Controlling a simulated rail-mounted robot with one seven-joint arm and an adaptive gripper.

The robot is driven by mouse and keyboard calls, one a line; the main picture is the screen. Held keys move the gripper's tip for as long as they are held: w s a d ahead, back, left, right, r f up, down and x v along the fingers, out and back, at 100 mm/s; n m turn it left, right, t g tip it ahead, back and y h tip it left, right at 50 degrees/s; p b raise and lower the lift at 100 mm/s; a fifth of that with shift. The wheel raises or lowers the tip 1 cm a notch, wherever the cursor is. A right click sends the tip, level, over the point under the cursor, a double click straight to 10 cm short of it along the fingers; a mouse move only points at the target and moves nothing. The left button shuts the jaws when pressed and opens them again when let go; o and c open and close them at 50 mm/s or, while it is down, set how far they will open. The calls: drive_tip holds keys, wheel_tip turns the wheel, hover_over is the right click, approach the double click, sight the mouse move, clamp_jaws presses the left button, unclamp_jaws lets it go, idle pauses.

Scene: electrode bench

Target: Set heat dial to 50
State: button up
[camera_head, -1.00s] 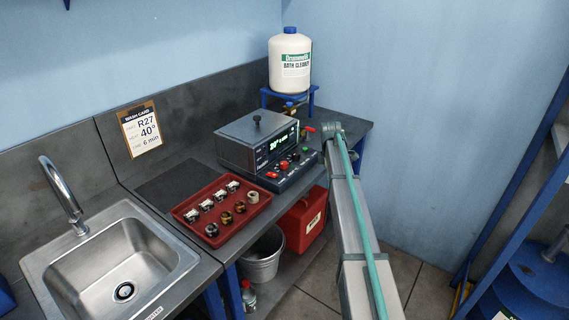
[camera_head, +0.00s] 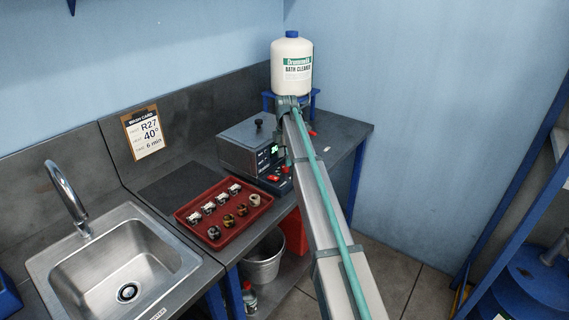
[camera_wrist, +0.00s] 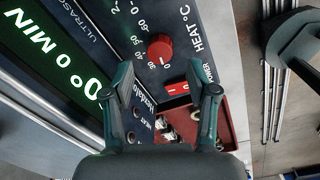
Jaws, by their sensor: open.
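The heat dial (camera_wrist: 159,48) is a round red knob on the dark front panel of the ultrasonic bath (camera_head: 240,148), labelled HEAT °C with a printed number scale around it. A small pale mark on the knob seems to point near the 0, though I cannot tell exactly. My gripper (camera_wrist: 167,88) is open and empty in the wrist view, its two dark fingers on either side just below the knob in the picture, apart from it. The green display (camera_wrist: 45,50) shows zeros and MIN.
A red power switch (camera_wrist: 178,90) sits close to the dial. A red tray (camera_head: 212,236) of small parts lies in front of the bath. A white cleaner bottle (camera_head: 292,66) stands on a blue stand behind. The wash card (camera_head: 145,133) reads R27, 40°, 6 min.

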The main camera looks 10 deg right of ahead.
sight(285, 168)
drive_tip(key=shift+f+p, duration=0.4)
drive_tip(key=shift+f, duration=1.7)
clamp_jaws()
